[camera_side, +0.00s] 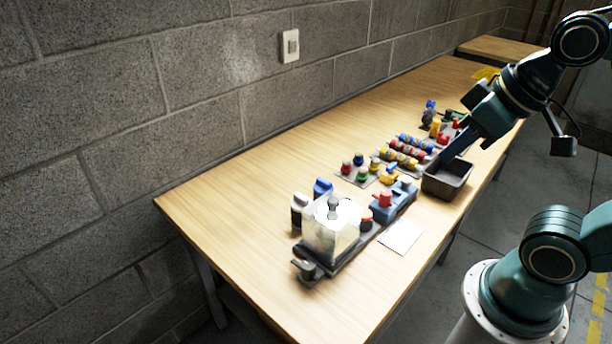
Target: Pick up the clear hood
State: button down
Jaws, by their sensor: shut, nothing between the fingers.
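The clear hood (331,231) is a see-through box with a grey knob on its top. It stands upright on a dark base near the front-left part of the table. My gripper (445,160) is up and to the right of the hood, well apart from it. The fingers point down over the dark grey bin and are shut with nothing held. The bin's far wall and the fingertips overlap in this view, so I cannot tell how far inside they reach.
The dark bin (446,188) stands at the table's right edge. A blue block with a red knob (386,199), a white card (401,236) and a white bottle (299,209) are around the hood. Coloured pegs and cylinders (397,159) lie behind. The table's left part is clear.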

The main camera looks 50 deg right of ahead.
grip_release()
dwell(0.6)
jog(key=shift+w, duration=0.1)
jog(key=w+a+f+m+g, duration=0.1)
jog(key=w+f+m, duration=0.2)
jog(key=w+m, duration=0.2)
jog(key=w+a+f+m+g, duration=0.1)
jog(key=w+f+m+g, duration=0.1)
jog(key=w+f+m, duration=0.2)
jog(key=w+f+m+g, duration=0.2)
jog(key=w+f+m, duration=0.2)
jog(key=w+m, duration=0.4)
jog(key=shift+w+a, duration=0.2)
jog(key=shift+w, duration=0.35)
jog(key=shift+w+a, duration=0.2)
jog(key=shift+w, duration=0.35)
jog(key=shift+w+a+f+m+g, duration=0.1)
jog(key=shift+w+f+m+g, duration=0.25)
jog(key=shift+f+m, duration=0.15)
